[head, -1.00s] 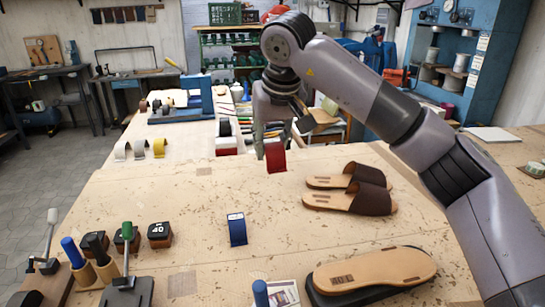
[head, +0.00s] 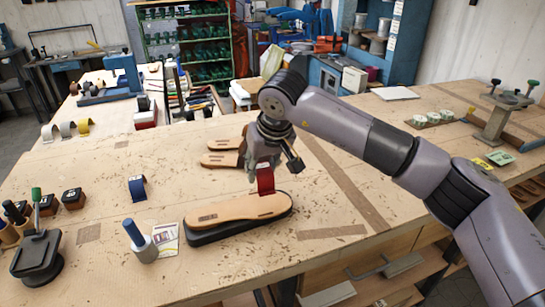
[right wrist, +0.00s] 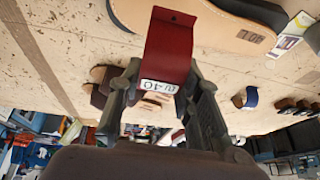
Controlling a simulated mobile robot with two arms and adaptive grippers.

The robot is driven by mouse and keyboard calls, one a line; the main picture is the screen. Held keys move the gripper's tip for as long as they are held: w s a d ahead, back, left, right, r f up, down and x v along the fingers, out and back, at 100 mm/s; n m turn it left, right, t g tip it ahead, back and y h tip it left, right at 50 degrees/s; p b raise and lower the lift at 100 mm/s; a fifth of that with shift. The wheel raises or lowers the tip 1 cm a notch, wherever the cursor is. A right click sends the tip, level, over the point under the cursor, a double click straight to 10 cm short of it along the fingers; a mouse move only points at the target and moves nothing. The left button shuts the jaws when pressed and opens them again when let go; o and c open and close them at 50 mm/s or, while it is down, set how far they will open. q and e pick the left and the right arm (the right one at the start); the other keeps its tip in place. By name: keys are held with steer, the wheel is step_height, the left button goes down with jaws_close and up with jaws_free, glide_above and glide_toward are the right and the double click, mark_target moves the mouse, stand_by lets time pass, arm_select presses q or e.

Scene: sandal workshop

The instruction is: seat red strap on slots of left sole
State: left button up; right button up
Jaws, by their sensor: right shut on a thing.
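My right gripper (head: 264,166) is shut on the red strap (head: 265,181), a curved band with a white label, in the head view. The strap also shows between the two fingers in the right wrist view (right wrist: 171,45). It is at the right part of the tan sole (head: 238,208), upright, its lower edge at or just above the sole's top; I cannot tell whether they touch. The sole lies on a black base (head: 205,237). The sole's stamped end shows in the right wrist view (right wrist: 236,28). The slots cannot be made out. My left gripper is not in view.
Brown-strapped sandals (head: 222,160) lie behind, partly hidden by my gripper. A blue strap (head: 137,188) stands to the left. The bench right of the sole is clear.

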steer(key=shift+w+a+f, duration=0.1)
steer(key=shift+a+f, duration=0.25)
steer(key=shift+f, duration=0.2)
steer(key=shift+f+b, duration=0.35)
step_height(320, 180, down, 2)
steer(key=shift+d+f+b, duration=0.15)
steer(key=shift+b, duration=0.4)
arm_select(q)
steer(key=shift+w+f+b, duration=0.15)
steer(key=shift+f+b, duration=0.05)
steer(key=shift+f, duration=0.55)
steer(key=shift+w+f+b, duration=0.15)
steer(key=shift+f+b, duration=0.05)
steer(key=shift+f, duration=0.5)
arm_select(e)
steer(key=shift+f, duration=1.1)
arm_select(q)
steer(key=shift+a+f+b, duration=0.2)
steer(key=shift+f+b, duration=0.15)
steer(key=shift+b, duration=0.05)
arm_select(e)
steer(key=shift+f, duration=0.4)
steer(key=o, duration=0.9)
steer(key=shift+o, duration=0.2)
